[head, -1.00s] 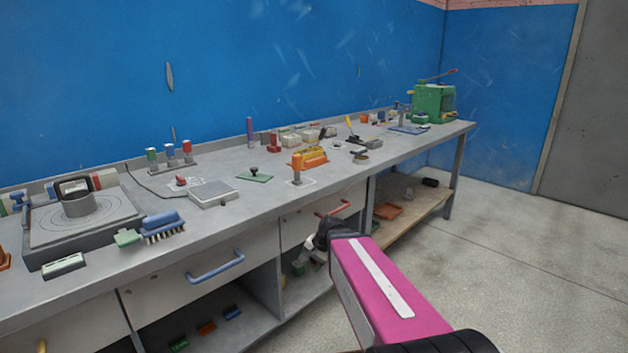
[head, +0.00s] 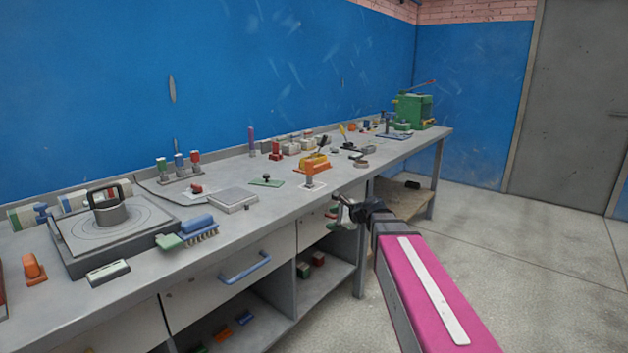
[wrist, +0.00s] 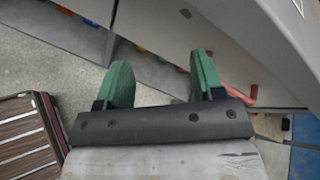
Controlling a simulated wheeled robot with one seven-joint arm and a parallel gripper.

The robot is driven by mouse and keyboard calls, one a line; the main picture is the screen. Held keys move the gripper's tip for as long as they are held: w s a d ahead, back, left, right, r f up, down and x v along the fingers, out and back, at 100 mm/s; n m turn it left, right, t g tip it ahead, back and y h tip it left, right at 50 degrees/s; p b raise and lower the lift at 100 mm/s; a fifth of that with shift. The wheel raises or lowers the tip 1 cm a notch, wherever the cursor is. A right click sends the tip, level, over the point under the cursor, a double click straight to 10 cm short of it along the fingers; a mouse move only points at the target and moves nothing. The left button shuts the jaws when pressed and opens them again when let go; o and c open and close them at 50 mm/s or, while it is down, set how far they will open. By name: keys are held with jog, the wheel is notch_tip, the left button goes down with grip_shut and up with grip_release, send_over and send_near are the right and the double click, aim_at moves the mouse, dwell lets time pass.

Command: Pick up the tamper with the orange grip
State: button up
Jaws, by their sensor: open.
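The tamper with the orange grip (head: 309,174) stands upright on the bench near its front edge, on a pale sheet, in the head view. My gripper (head: 338,210) is in front of the bench edge, to the right of the tamper and lower in the picture, apart from it. In the wrist view my gripper (wrist: 163,78) shows two green fingers spread apart with nothing between them. The tamper is not visible in the wrist view.
A rack with green, blue and red grips (head: 179,167) stands further left on the bench (head: 265,207). A yellow-orange item (head: 315,161) sits close behind the tamper. A red drawer handle (wrist: 246,96) is close to my right finger in the wrist view. Open floor lies right.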

aim_at(312, 168)
jog(key=w+r+m+t+y, duration=0.5)
jog(key=r+m, duration=0.4)
jog(key=r, duration=0.6)
jog(key=shift+g+h, duration=0.3)
jog(key=shift+h, duration=0.4)
jog(key=x, duration=1.2)
jog(key=shift+w+d, duration=0.15)
jog(key=shift+w, duration=0.1)
jog(key=c, duration=1)
